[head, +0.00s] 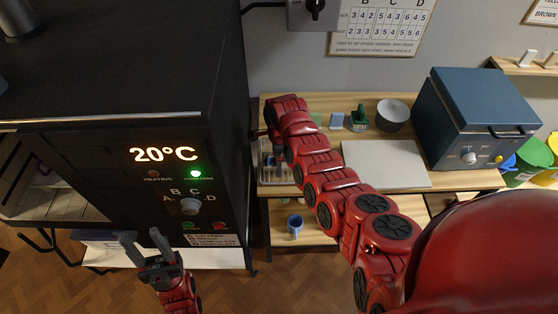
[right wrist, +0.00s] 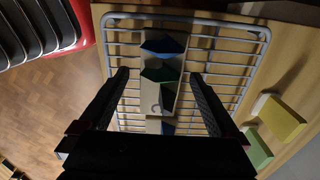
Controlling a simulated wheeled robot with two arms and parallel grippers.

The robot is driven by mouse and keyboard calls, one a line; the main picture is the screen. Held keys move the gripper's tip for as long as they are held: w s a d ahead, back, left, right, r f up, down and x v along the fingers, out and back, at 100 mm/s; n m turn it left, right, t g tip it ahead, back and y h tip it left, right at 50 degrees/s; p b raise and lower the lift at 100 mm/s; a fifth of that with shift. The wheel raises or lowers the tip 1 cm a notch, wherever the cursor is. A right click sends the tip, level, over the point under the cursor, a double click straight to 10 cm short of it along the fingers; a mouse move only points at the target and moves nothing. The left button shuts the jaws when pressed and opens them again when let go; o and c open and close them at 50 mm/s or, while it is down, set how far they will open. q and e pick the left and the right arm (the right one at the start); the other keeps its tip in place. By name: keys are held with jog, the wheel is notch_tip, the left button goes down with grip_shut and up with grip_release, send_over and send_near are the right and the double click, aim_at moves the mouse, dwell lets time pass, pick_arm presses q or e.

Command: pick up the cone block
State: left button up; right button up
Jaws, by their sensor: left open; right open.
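The cone block (right wrist: 167,98) shows in the right wrist view as a pale strip with a letter C and dark blue and green pointed pieces on it. It rests on a wire rack (right wrist: 225,62). My right gripper (right wrist: 160,76) is open, with one finger on each side of the block and gaps between. The block's near end is partly hidden by my gripper's body. In the head view the rack (head: 267,172) shows at the bench's left end, and my right arm hides most of it. My left gripper (head: 140,237) is open and empty before the black kiln.
The black kiln (head: 100,145) reads 20°C at left. The wooden bench (head: 440,183) holds a grey board (head: 385,165), a green item (head: 359,117), a round grey pot (head: 392,114) and a blue box-shaped unit (head: 475,105). A blue cup (head: 295,222) stands on the shelf below.

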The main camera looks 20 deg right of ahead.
jog(key=c, duration=1.5)
jog(key=shift+w+r, duration=0.1)
jog(key=shift+c, duration=0.2)
